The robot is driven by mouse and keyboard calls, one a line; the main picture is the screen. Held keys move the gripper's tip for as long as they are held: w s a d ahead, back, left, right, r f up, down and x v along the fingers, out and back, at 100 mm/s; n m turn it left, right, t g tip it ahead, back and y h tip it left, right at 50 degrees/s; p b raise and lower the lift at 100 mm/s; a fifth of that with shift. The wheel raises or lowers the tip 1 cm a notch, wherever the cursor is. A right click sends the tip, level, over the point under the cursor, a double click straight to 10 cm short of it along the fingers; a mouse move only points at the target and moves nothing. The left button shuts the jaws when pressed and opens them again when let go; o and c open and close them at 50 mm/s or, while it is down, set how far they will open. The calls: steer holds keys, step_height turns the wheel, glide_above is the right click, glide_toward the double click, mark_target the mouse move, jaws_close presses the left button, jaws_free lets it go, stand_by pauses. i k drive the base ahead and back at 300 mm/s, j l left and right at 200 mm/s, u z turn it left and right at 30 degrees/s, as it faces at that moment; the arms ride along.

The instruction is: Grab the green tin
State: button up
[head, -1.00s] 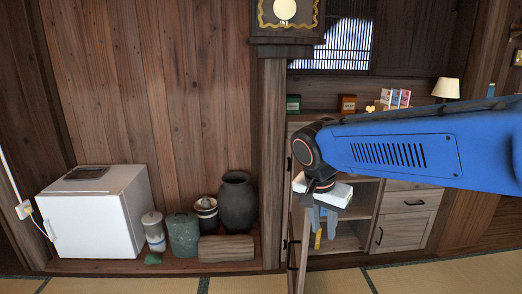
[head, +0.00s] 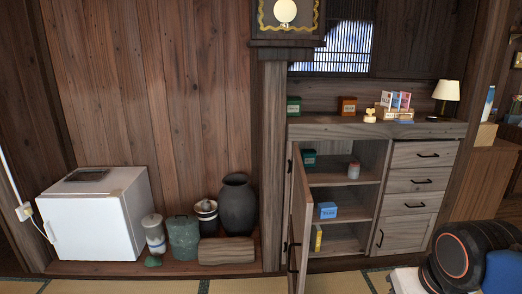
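A small dark green tin (head: 309,158) stands at the left of the open cabinet's upper shelf. Another dark green tin (head: 293,105) stands at the left end of the cabinet top. I cannot tell which one the task means. My arm shows only at the bottom right corner, as a black joint, a blue link and a white part. My gripper's fingers are outside the picture, so what they hold cannot be seen.
The cabinet's left door (head: 300,222) stands open toward me. A pale jar (head: 353,170) shares the upper shelf; a blue box (head: 327,210) and a yellow item (head: 318,239) are lower. A brown tin (head: 347,105) and lamp (head: 446,92) stand on top.

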mark_target(294, 103)
steer(key=i+j+u, duration=0.1)
steer(key=i, duration=0.65)
steer(key=i+l, duration=0.1)
steer(key=l, duration=0.35)
steer(key=i+l+u, duration=0.1)
steer(key=l, duration=0.35)
steer(key=i+l, duration=0.1)
steer(key=l, duration=0.35)
steer(key=i+l+u, duration=0.1)
steer(key=l, duration=0.35)
steer(key=i+l, duration=0.25)
steer(key=i, duration=0.15)
steer(key=i+l, duration=0.2)
steer(key=i, duration=0.15)
